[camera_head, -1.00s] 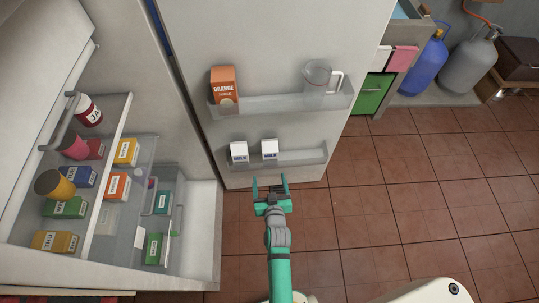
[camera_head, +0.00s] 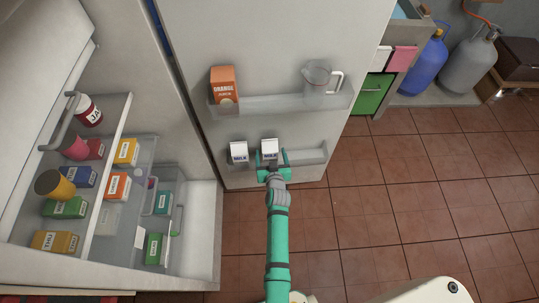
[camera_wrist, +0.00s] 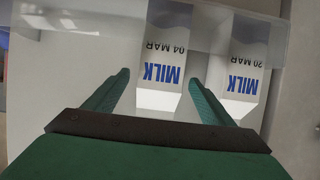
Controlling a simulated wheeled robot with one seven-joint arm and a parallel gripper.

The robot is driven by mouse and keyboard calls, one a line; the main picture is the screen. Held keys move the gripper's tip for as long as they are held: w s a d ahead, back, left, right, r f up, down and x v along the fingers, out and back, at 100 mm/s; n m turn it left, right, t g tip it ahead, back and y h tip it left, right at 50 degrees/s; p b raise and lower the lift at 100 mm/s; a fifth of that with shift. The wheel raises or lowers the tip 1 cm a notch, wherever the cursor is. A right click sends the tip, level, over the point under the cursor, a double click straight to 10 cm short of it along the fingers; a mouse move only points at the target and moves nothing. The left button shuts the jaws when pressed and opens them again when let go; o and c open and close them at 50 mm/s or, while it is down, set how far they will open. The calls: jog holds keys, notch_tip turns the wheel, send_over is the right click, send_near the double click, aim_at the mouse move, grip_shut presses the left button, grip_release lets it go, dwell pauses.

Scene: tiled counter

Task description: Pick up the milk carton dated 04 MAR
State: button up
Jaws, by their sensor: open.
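Two white milk cartons with blue lettering stand in the lower door rack. In the wrist view the picture is upside down; the carton dated 04 MAR (camera_wrist: 165,60) appears between my fingertips, and the carton dated 20 MAR (camera_wrist: 243,65) is to its right. In the head view the 04 MAR carton (camera_head: 269,147) is the right one and the 20 MAR carton (camera_head: 238,151) the left. My gripper (camera_head: 272,158) is open in front of the 04 MAR carton, also in the wrist view (camera_wrist: 159,80). Whether the fingers reach past its front face is unclear.
The lower door rack (camera_head: 305,158) has a clear front lip and is empty on the right. The upper rack holds an orange juice carton (camera_head: 224,84) and a clear jug (camera_head: 316,77). Fridge shelves with jars and boxes are at left; tiled floor (camera_head: 420,200) is at right.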

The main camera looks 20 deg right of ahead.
jog(key=shift+x, duration=2.2)
jog(key=c, duration=1.7)
jog(key=shift+w+r, duration=0.1)
grip_shut()
